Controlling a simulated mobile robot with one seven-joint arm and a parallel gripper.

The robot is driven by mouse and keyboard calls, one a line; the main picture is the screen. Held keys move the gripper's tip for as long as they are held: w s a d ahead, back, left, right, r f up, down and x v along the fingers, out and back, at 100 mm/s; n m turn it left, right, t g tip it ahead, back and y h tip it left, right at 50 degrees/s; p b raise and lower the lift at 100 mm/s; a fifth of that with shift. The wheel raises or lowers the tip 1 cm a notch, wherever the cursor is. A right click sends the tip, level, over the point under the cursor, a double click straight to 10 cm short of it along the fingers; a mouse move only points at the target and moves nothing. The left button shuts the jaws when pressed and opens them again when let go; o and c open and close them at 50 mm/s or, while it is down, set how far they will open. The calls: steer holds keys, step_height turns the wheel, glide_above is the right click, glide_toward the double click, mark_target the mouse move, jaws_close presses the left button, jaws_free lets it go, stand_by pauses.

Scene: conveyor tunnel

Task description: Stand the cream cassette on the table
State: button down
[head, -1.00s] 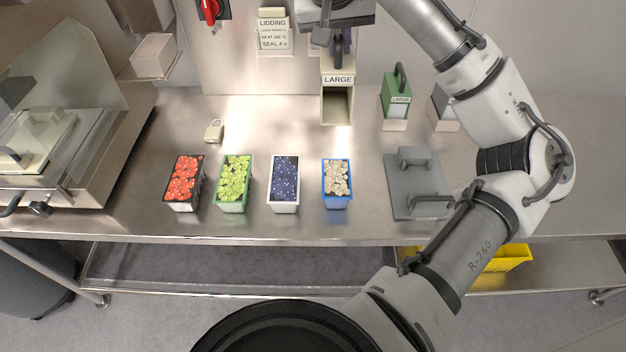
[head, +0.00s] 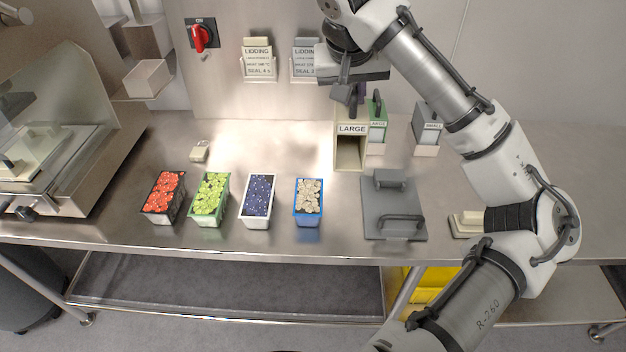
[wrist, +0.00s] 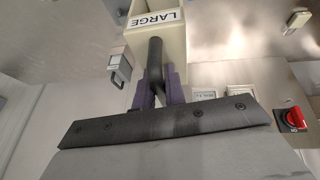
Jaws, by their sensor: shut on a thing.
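The cream cassette (head: 349,152), labelled LARGE, is upright, with its open front facing me. My gripper (head: 347,93) is above it, shut on its dark top handle. In the wrist view the purple fingers of my gripper (wrist: 165,88) close around the handle, and the cream cassette (wrist: 158,42) extends beyond them. The cassette's lower end appears close to the steel table (head: 285,150); I cannot tell whether it touches.
A green cassette (head: 378,130) stands just behind and right, partly hidden. A grey cassette (head: 428,120) is farther right. A grey plate with handles (head: 393,215) lies in front. Blue (head: 308,217), white (head: 256,218), green (head: 208,216) and black (head: 162,216) food trays line the front left.

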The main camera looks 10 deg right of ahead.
mark_target(343, 145)
step_height(343, 145, down, 18)
stand_by(0.5)
steer(key=shift+f, duration=0.1)
steer(key=shift+f, duration=0.15)
steer(key=c, duration=1.5)
jaws_free()
steer(key=shift+o, duration=0.2)
steer(key=v, duration=1.2)
steer(key=shift+r, duration=0.2)
